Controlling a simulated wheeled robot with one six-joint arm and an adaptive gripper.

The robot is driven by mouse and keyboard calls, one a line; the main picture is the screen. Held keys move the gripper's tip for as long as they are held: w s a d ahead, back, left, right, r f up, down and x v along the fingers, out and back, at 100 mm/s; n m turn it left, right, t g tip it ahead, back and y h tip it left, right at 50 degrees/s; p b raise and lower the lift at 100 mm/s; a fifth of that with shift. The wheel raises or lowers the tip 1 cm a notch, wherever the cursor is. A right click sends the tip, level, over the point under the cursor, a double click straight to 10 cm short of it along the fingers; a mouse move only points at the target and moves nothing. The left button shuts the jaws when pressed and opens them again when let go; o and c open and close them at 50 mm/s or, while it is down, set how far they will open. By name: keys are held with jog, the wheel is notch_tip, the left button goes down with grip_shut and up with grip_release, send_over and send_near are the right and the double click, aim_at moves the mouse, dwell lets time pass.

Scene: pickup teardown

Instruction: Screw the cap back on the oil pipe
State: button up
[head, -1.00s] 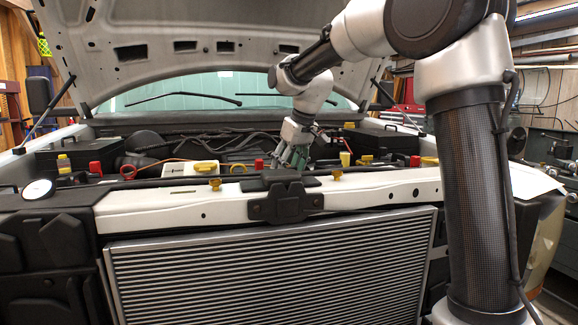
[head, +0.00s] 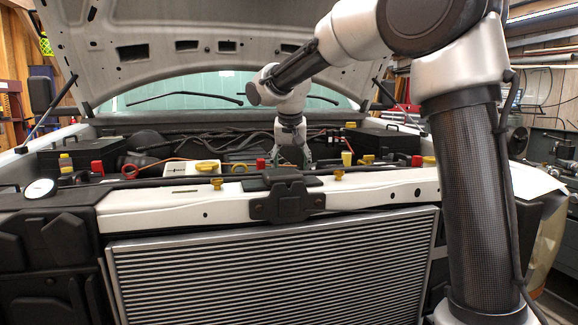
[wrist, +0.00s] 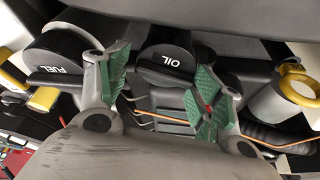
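A black round cap marked OIL (wrist: 166,64) shows in the wrist view, just beyond and between my fingers. What lies under it is mostly hidden, so I cannot tell whether it sits on the oil pipe. My gripper (wrist: 161,70) is open, with green pads on both fingers and nothing held between them. In the head view my gripper (head: 291,157) points down into the engine bay behind the front crossbar. The oil cap cannot be made out there.
A similar black cap marked FUEL (wrist: 66,58) is close beside my left finger in the wrist view. A yellow-handled part (wrist: 296,88) stands at the right. The white crossbar (head: 150,208) runs in front of the bay, and the raised hood (head: 200,25) hangs above.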

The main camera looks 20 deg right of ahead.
jog(key=shift+o, duration=1.4)
jog(key=shift+d, duration=0.2)
jog(key=shift+a, duration=0.15)
